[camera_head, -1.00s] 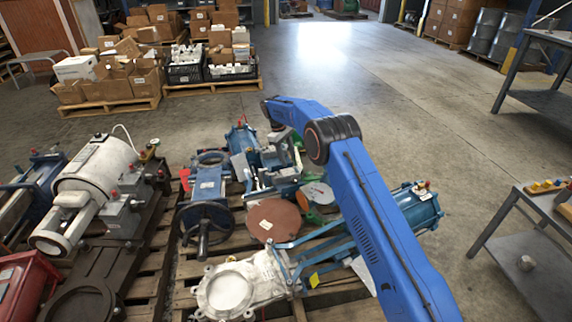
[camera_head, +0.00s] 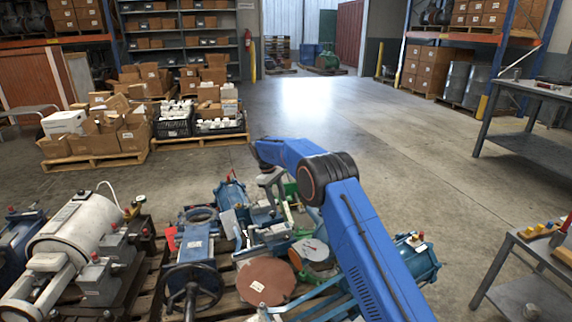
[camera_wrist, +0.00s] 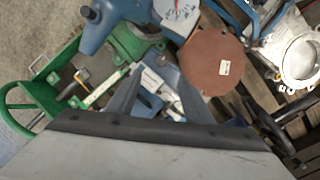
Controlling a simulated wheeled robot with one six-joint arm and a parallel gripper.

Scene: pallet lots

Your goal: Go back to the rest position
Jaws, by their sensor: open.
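My gripper (camera_wrist: 158,85) shows in the wrist view with its two grey fingers spread apart and nothing clearly held between them. It hangs above a pallet of valves and pump parts; blue and white parts show behind the fingers. In the head view my blue arm reaches over this pallet (camera_head: 150,290), and the fingertips are hard to make out. A red-brown disc (camera_head: 267,281) lies below the arm and also shows in the wrist view (camera_wrist: 212,62). A blue valve with a dark handwheel (camera_head: 192,287) is left of it.
A white motor unit (camera_head: 85,228) stands at the left. Boxes sit on pallets (camera_head: 95,162) behind. A grey workbench (camera_head: 530,145) and a low side table (camera_head: 530,298) stand at the right. The floor (camera_head: 350,120) beyond the arm is clear. A green handwheel part (camera_wrist: 50,100) is near my gripper.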

